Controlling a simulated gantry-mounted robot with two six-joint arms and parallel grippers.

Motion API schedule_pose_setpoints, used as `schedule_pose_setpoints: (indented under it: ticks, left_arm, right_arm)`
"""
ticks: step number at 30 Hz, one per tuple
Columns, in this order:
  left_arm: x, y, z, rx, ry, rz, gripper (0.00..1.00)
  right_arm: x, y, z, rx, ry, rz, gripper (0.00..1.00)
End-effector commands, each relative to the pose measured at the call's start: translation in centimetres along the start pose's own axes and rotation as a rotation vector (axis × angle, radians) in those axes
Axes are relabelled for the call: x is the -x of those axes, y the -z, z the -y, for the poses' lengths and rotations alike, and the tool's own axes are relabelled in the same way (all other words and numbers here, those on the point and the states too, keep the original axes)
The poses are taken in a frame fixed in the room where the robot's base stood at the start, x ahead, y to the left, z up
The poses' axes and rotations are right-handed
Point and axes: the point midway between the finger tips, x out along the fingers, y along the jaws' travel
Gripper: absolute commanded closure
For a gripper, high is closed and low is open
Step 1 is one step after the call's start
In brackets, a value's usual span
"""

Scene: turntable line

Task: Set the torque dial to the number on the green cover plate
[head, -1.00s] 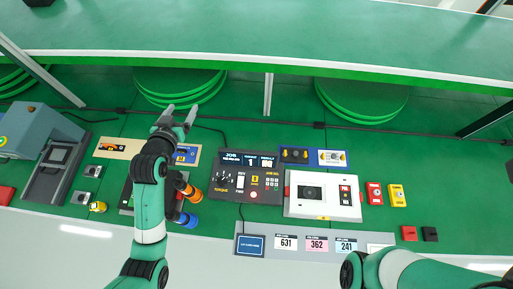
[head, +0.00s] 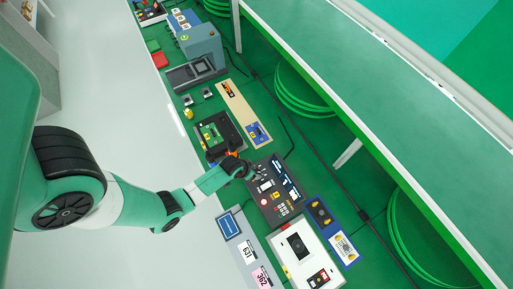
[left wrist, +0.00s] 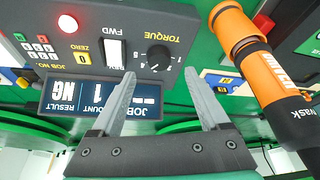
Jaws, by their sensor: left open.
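The torque dial (left wrist: 159,56) is a round black knob under the word TORQUE on a dark controller box (left wrist: 185,15), upside down in the left wrist view. Small numbers ring it; I cannot tell its setting. My left gripper (left wrist: 160,88) is open, its fingertips just short of the dial, one to either side, with nothing between them. In the head view the left gripper (head: 252,172) is at the edge of the controller box (head: 275,192). A green board (head: 217,132) sits in a dark fixture; I cannot read a number on it or confirm it is the cover plate. My right gripper is out of view.
An orange and black driver (left wrist: 262,65) stands close to the right of the gripper.

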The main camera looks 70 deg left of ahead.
Motion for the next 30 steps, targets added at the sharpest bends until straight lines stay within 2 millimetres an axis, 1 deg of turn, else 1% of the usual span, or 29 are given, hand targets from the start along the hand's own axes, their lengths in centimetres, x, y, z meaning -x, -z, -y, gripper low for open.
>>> schedule_pose_setpoints:
  ticks: [1, 4, 7, 9, 12, 18, 19, 23, 24, 26, 27, 29, 30]
  left_arm:
    - [-2.2, -0.3, 0.0, 0.0, 0.0, -0.002, 0.21]
    - [-4.0, -0.2, 0.0, 0.0, 0.0, -0.001, 0.21]
    - [-5.0, 0.0, 0.0, 0.0, 0.0, 0.0, 0.21]
    - [-5.6, 0.0, 0.0, 0.0, 0.0, 0.0, 0.21]
    - [-5.8, 0.1, 0.0, 0.0, 0.0, -0.001, 0.21]
    - [-5.8, 0.1, 0.0, 0.0, 0.0, -0.001, 0.21]
    - [-5.8, 0.1, 0.0, 0.0, 0.0, -0.001, 0.23]
    - [-5.8, 0.1, 0.0, 0.0, 0.0, -0.001, 0.47]
    - [-5.8, 0.1, 0.0, 0.0, 0.0, -0.001, 0.54]
    - [-5.8, 0.1, 0.0, 0.0, 0.0, -0.001, 0.65]
    - [-5.8, 0.1, 0.0, 0.0, 0.0, -0.001, 0.72]
    - [-5.8, 0.1, 0.0, 0.0, 0.0, -0.001, 0.83]
    - [-5.8, 0.1, 0.0, 0.0, 0.0, -0.001, 0.9]
  right_arm:
    - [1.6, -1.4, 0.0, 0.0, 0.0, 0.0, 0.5]
    - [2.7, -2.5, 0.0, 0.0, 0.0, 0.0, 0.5]
    - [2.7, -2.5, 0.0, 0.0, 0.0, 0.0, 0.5]
    - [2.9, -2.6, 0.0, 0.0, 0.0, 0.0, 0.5]
    - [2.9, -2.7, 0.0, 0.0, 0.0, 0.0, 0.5]
    - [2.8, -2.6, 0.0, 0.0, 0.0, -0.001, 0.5]
    - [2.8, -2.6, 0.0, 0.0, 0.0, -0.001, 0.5]
    - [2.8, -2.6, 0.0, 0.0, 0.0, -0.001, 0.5]
    - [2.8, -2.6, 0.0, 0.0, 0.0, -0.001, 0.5]
    - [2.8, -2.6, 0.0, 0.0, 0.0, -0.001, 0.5]
    - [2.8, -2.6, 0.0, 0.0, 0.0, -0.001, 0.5]
    - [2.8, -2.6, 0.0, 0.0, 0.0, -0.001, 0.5]
    - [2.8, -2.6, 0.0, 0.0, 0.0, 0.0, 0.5]
